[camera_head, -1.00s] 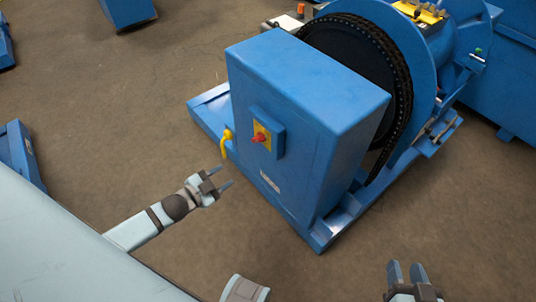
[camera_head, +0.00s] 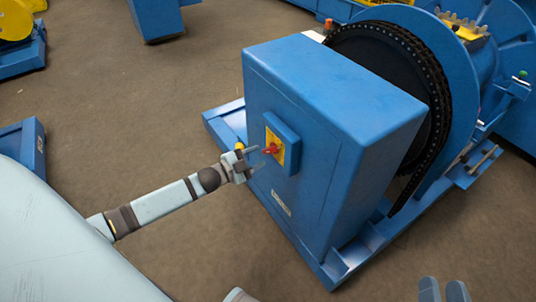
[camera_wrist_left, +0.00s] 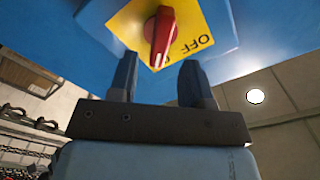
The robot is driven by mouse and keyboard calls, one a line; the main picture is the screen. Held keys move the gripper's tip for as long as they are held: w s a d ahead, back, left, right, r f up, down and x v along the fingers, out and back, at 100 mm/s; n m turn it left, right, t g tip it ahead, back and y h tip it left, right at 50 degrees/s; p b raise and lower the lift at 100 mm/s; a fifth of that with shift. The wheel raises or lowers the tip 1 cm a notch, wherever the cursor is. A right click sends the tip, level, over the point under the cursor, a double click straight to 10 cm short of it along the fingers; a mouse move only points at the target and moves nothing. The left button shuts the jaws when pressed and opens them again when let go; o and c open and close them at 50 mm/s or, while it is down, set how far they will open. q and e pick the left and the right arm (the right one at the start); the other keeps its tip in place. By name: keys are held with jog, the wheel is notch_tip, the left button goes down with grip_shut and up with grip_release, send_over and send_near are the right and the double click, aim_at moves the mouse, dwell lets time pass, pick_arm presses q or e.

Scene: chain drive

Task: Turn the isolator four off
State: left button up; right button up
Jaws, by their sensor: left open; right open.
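The isolator is a red rotary knob (camera_head: 271,148) on a yellow plate (camera_head: 274,156), in a blue housing on the front of a large blue box (camera_head: 320,110). In the left wrist view the red knob (camera_wrist_left: 161,37) stands nearly upright in the picture. The word OFF shows upside down on the yellow plate (camera_wrist_left: 190,42) beside it. No number four is legible. My left gripper (camera_head: 256,158) is open and empty, just in front of the knob. Its fingers (camera_wrist_left: 158,85) point at the knob, one each side below it, apart from it. My right gripper (camera_head: 443,291) is open and empty at the bottom edge.
A yellow item (camera_head: 239,147) on the box's edge is partly hidden behind my left gripper. A large chain wheel (camera_head: 436,90) stands behind the box, on a blue base frame (camera_head: 345,262). Brown floor (camera_head: 235,235) is clear in front of the box.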

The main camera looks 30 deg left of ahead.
aim_at(266, 152)
pick_arm(q)
jog(key=x, duration=0.4)
jog(key=shift+b, duration=0.4)
jog(key=shift+w+d, duration=0.15)
jog(key=shift+w, duration=0.15)
pick_arm(e)
jog(key=shift+s+a+r+t+y, duration=0.15)
jog(key=shift+r+t+y, duration=0.1)
jog(key=shift+r, duration=0.3)
jog(key=shift+a+r+t+y, duration=0.15)
jog(key=shift+r+t, duration=0.1)
jog(key=shift+r, duration=0.3)
pick_arm(q)
grip_shut()
